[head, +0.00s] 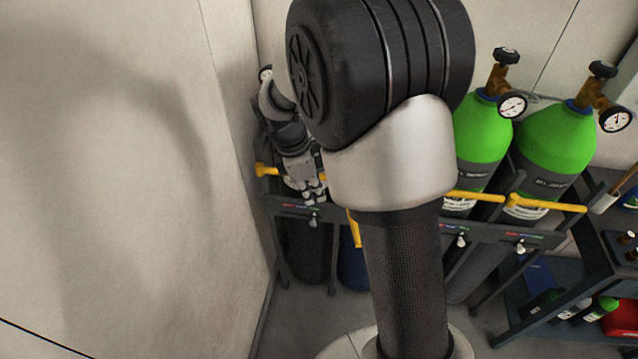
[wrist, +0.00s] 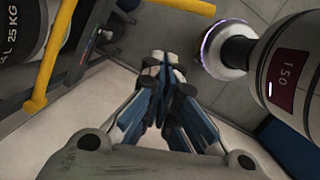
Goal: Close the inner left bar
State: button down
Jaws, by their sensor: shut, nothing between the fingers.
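The rack's yellow bars show in the head view. A left bar (head: 267,170) sticks out at the rack's left end, partly hidden behind my gripper. Another yellow bar (head: 355,230) hangs down just left of my arm, its upper part hidden; it seems to be the inner left bar. My gripper (head: 314,195) is shut and empty in front of the rack, between these two bars. In the wrist view my gripper (wrist: 160,60) has its fingertips together, apart from a long bent yellow bar (wrist: 51,55) at left and a yellow bar end (wrist: 185,5) at top. Which bars these are I cannot tell.
Two green-topped cylinders (head: 483,130) (head: 556,140) stand behind level yellow bars (head: 473,197) (head: 545,204) at right. A dark cart (head: 600,245) is at far right. A pale wall (head: 110,150) closes the left side. My arm hides the rack's middle.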

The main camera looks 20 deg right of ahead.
jog(key=s+d+f+b, duration=0.1)
jog(key=d+f+b, duration=0.3)
jog(key=f, duration=0.6)
jog(key=shift+s+d+f+b, duration=0.2)
jog(key=shift+s+d+b, duration=0.15)
jog(key=shift+d, duration=0.6)
jog(key=shift+d, duration=0.1)
jog(key=shift+s+d+n+p, duration=0.25)
jog(key=shift+d+n+p, duration=0.05)
jog(key=shift+n+p, duration=0.1)
